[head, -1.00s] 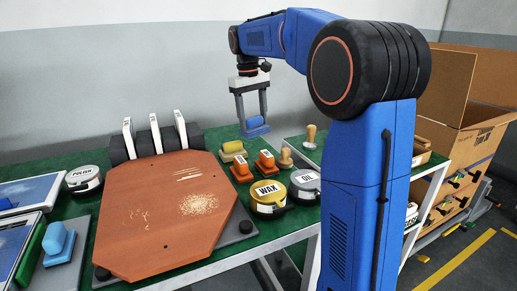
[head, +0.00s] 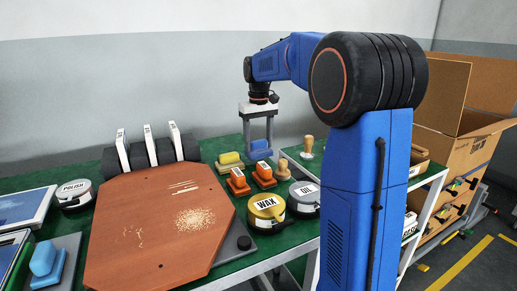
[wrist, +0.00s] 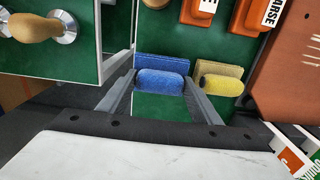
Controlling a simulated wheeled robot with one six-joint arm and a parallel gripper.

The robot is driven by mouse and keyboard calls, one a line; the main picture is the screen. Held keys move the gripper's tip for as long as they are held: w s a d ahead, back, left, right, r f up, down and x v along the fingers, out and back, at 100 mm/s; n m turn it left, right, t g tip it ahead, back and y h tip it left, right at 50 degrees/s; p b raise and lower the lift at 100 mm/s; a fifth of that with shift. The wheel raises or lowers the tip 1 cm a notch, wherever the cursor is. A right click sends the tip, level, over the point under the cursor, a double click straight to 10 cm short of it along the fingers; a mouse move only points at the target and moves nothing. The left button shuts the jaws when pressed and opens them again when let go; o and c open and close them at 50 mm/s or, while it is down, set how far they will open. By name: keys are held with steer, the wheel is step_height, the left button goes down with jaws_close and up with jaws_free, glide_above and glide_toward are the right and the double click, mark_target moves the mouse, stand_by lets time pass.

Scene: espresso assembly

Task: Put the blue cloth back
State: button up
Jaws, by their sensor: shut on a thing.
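The blue cloth (head: 261,146), a blue pad with a rounded top, is between the fingers of my gripper (head: 259,150). In the wrist view my gripper (wrist: 160,86) is shut on the cloth's rounded top (wrist: 160,82), with its flat blue base showing behind. The cloth is low over the green table surface, beside a similar yellow cloth (head: 230,159). The yellow one also shows in the wrist view (wrist: 221,86), just right of the blue one and apart from it. I cannot tell whether the blue cloth touches the table.
Orange blocks (head: 238,181), a wooden-handled stamp (head: 282,170), the WAX tin (head: 266,208) and the OIL tin (head: 304,196) stand close in front. A brown board (head: 160,225) lies to the left. A raised-edged tray with another wooden-handled tool (head: 307,147) is to the right.

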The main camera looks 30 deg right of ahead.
mark_target(259, 140)
steer(key=shift+f, duration=1.25)
steer(key=o, duration=1)
steer(key=shift+f, duration=0.1)
steer(key=shift+c, duration=0.2)
step_height(259, 140, up, 12)
steer(key=shift+r, duration=0.1)
